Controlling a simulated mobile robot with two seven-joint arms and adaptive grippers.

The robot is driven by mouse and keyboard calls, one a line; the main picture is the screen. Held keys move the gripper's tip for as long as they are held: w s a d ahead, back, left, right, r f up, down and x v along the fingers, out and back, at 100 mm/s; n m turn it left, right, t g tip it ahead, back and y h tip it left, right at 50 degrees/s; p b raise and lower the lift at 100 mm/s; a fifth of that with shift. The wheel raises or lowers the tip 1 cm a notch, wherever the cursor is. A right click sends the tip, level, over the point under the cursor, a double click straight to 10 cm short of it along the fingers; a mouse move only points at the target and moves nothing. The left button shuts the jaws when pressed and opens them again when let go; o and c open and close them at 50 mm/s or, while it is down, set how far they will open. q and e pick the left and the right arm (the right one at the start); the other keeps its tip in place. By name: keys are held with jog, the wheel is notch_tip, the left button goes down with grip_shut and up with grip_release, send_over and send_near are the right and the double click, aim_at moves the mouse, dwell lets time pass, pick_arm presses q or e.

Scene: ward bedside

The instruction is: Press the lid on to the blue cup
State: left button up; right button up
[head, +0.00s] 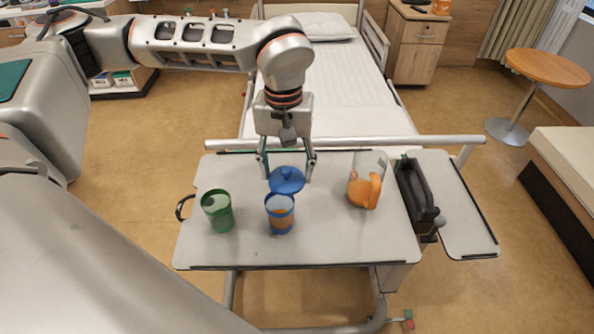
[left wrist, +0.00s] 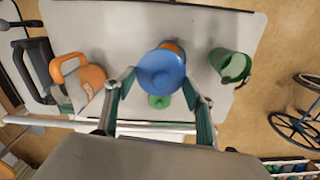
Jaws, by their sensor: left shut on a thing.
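The blue lid (head: 286,180), round with a knob on top, is between the fingers of my left gripper (head: 288,172), which is shut on it. In the left wrist view the lid (left wrist: 161,72) lies between the fingertips (left wrist: 160,86). The blue cup (head: 280,213) stands upright on the overbed table, with orange showing through its side. In the head view the lid appears just above and behind the cup's rim, not seated on it. In the left wrist view the lid hides most of the cup. My right gripper is not in view.
A green cup (head: 217,211) stands left of the blue cup on the table (head: 330,245). The table's front is clear.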

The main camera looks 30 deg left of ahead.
aim_at(278, 178)
pick_arm(q)
jog(key=shift+s+a+r+n, duration=0.35)
jog(key=shift+s+a+n, duration=0.35)
jog(key=shift+n, duration=0.2)
jog(key=shift+a, duration=0.15)
jog(key=shift+f+b, duration=0.15)
jog(key=shift+b, duration=0.15)
notch_tip(278, 178, down, 4)
jog(key=b, duration=0.3)
jog(key=shift+f+b, duration=0.6)
jog(key=shift+f, duration=0.4)
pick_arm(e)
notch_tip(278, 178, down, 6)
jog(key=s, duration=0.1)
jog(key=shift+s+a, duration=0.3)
pick_arm(q)
jog(key=shift+r+p, duration=0.1)
jog(key=shift+p, duration=0.35)
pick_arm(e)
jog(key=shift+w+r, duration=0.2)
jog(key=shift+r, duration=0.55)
pick_arm(q)
jog(key=shift+f, duration=0.2)
jog(key=shift+p, duration=0.35)
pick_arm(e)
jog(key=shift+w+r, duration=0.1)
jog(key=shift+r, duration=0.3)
